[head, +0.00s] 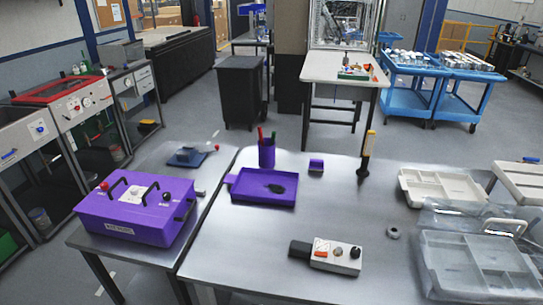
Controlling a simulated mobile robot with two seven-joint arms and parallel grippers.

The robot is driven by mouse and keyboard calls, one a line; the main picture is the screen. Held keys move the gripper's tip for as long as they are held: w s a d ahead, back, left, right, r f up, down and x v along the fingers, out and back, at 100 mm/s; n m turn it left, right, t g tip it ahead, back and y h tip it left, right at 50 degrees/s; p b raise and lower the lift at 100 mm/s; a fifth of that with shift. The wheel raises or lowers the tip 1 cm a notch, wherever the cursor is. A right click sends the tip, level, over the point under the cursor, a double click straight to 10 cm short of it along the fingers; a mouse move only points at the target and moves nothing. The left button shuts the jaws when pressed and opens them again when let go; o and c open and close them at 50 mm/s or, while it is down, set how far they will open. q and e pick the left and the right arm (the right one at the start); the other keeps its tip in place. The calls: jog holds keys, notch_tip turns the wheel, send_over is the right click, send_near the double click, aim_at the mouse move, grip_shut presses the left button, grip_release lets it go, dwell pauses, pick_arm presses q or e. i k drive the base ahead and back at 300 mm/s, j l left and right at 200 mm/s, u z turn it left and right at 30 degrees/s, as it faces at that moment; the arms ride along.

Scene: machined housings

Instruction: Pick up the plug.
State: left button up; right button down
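No thing in the head view is clearly the plug, and I cannot tell which part it is. A small grey ring-shaped part (393,232) lies on the metal table. A dark flat piece (276,188) lies in the purple tray (250,196). A light box with knobs and an orange mark (337,256) lies near the front, with a black block (300,249) at its left end. Neither of my grippers is in view.
A purple case with black handles (140,208) stands on the left table. A purple cup with pens (267,153) and an upright black and yellow tool (366,157) stand at the back. Grey compartment trays (478,262) fill the right. The table's middle is mostly clear.

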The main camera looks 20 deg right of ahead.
aim_at(338, 250)
jog(key=z, duration=1.2)
